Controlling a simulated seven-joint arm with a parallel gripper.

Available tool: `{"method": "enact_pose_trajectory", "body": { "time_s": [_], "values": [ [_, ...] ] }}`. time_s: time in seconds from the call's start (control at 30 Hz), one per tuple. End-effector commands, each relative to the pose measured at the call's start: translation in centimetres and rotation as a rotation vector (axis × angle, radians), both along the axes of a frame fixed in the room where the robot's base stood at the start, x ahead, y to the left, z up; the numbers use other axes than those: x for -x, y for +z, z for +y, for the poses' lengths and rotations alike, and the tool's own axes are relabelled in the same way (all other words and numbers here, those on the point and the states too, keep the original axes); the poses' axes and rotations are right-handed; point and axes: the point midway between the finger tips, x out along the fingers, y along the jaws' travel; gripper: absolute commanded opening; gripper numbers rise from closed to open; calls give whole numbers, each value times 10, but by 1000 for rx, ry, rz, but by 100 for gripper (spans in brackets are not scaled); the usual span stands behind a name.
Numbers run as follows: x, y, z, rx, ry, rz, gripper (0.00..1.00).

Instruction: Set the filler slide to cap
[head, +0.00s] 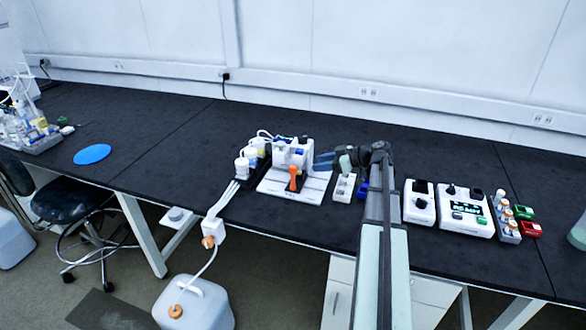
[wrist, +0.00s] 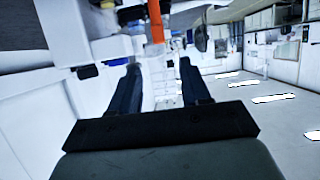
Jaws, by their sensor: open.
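The filler (head: 281,155) is a white device on a white base plate (head: 277,192), standing on the black bench. An orange lever-like part (head: 294,176) stands at its front; it also shows as an orange bar (wrist: 155,20) at the top of the wrist view. I cannot tell which part is the slide, nor make out a cap mark. My gripper (head: 318,161) is just right of the filler, pointing left towards it. In the wrist view my gripper (wrist: 158,63) has its two dark blue fingers apart, with nothing clearly held between them. The orange bar appears beyond the fingertips.
White bottles (head: 242,165) stand left of the filler. A small white block (head: 344,188) stands right of it, near my arm. White control boxes (head: 466,210) and a vial rack (head: 508,225) are farther right.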

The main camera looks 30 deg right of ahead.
Motion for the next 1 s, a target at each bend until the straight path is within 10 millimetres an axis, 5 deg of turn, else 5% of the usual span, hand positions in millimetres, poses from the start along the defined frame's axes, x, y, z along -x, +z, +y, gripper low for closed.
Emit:
{"method": "enact_pose_trajectory", "body": {
  "time_s": [0.6, 1.0],
  "values": [
    [-66, -39, 65, -1, 0, 4, 47],
    [-77, -45, 76, 0, -2, 2, 47]
  ]
}}
